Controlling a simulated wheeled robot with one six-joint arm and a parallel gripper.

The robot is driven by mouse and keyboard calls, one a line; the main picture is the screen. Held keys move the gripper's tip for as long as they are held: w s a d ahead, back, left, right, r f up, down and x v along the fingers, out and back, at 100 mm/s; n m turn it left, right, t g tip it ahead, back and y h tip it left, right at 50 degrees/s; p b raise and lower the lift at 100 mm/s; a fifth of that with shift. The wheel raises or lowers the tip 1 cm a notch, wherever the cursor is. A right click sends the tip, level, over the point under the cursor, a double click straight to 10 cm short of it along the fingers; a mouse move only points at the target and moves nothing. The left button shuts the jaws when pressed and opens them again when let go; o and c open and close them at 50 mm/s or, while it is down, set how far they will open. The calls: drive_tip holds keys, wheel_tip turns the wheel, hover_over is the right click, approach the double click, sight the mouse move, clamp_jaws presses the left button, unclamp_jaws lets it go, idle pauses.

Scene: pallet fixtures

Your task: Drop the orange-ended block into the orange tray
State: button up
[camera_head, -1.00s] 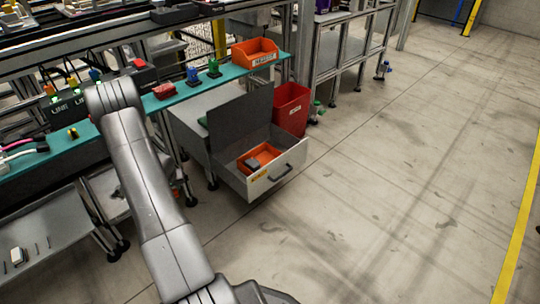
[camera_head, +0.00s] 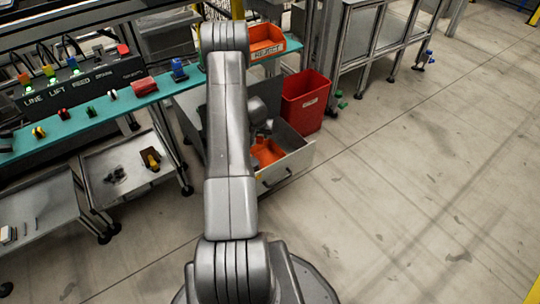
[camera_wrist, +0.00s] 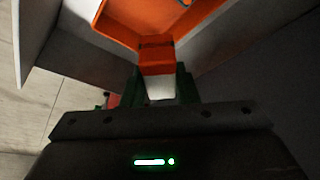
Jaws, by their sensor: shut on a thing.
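My gripper (camera_wrist: 160,88) is shut on the orange-ended block (camera_wrist: 158,60), which has a pale lower part and an orange end pointing away from my gripper. The orange tray (camera_wrist: 104,24) lies beyond the block at the top of the wrist view, inside the open drawer. The block's orange end overlaps the tray's near edge in that picture; I cannot tell the height between them. In the head view the orange tray (camera_head: 268,153) shows in the drawer, partly covered by my arm. My gripper (camera_head: 262,128) is mostly hidden there, above the tray.
The drawer's front (camera_head: 290,170) stands pulled out from a grey cabinet. A red bin (camera_head: 304,100) stands right behind it. An orange reject box (camera_head: 265,42) sits on the teal shelf (camera_head: 72,122) with other parts.

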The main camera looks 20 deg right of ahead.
drive_tip(key=shift+w+d, duration=0.1)
drive_tip(key=shift+d, duration=0.4)
drive_tip(key=shift+d+f, duration=0.2)
wheel_tip(320, 180, down, 6)
drive_tip(key=b, duration=0.4)
drive_tip(key=shift+r, duration=0.25)
drive_tip(key=o, duration=1.1)
drive_tip(key=shift+c, duration=0.2)
drive_tip(key=shift+r, duration=0.1)
drive_tip(key=p+v, duration=0.2)
drive_tip(key=v, duration=1.1)
drive_tip(key=shift+a+r, duration=0.2)
drive_tip(key=shift+r, duration=0.05)
